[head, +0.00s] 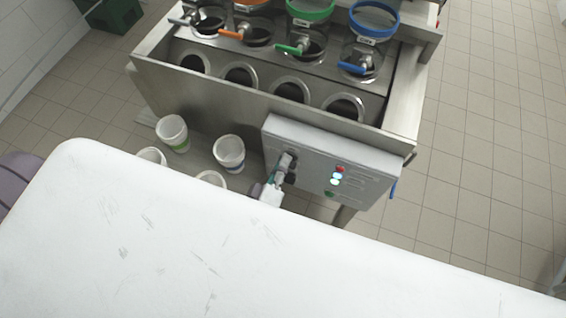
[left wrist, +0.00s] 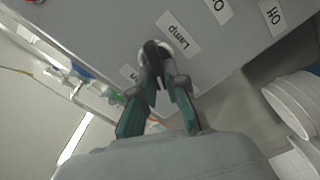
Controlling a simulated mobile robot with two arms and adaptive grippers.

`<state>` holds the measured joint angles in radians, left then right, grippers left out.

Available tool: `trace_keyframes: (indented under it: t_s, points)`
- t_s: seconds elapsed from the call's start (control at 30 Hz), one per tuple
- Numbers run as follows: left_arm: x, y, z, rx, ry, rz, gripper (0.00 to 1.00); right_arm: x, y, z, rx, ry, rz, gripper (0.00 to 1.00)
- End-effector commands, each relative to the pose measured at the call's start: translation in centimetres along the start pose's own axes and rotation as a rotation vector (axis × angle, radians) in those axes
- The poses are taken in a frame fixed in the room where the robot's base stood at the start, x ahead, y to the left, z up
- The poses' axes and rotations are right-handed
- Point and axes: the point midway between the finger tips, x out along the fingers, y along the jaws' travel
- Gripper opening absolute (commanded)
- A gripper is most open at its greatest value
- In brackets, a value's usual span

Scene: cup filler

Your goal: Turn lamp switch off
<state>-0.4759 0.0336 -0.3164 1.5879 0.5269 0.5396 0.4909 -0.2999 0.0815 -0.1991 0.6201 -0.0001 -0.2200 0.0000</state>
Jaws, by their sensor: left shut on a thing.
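The grey control box (head: 310,140) is mounted on the front of the steel machine. My left gripper (head: 285,165) is at the left part of its face. In the left wrist view, my left gripper (left wrist: 160,62) is shut on the lamp switch (left wrist: 150,47), which is mostly hidden between the fingertips. A "Lamp" label (left wrist: 178,37) is right beside the fingertips. An "Off" label (left wrist: 272,15) is farther right on the panel. Another label (left wrist: 128,75) is partly covered by the fingers. My right gripper is in neither view.
Lit cyan buttons (head: 336,178), a red button (head: 340,169) and a green button (head: 329,194) are to the right on the box. White cups (head: 229,152) stand below to the left. A white surface (head: 200,240) fills the foreground. Valves with coloured handles (head: 352,68) are above.

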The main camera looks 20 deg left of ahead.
Motion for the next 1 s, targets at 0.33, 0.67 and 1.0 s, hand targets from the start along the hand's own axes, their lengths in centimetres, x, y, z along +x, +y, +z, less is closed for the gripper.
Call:
trace_keyframes:
  t_s: [0.33, 0.67, 1.0]
  points:
    - [0.0, -0.5, 0.1, -0.295, 0.0, 0.001, 0.0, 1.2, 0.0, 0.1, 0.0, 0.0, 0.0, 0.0]
    - [0.0, -0.7, 0.1, -0.463, 0.0, 0.0, 0.0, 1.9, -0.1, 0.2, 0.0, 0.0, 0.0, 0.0]
    - [0.0, -0.7, 0.1, -0.515, 0.001, -0.001, 0.0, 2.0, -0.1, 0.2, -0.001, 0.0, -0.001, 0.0]
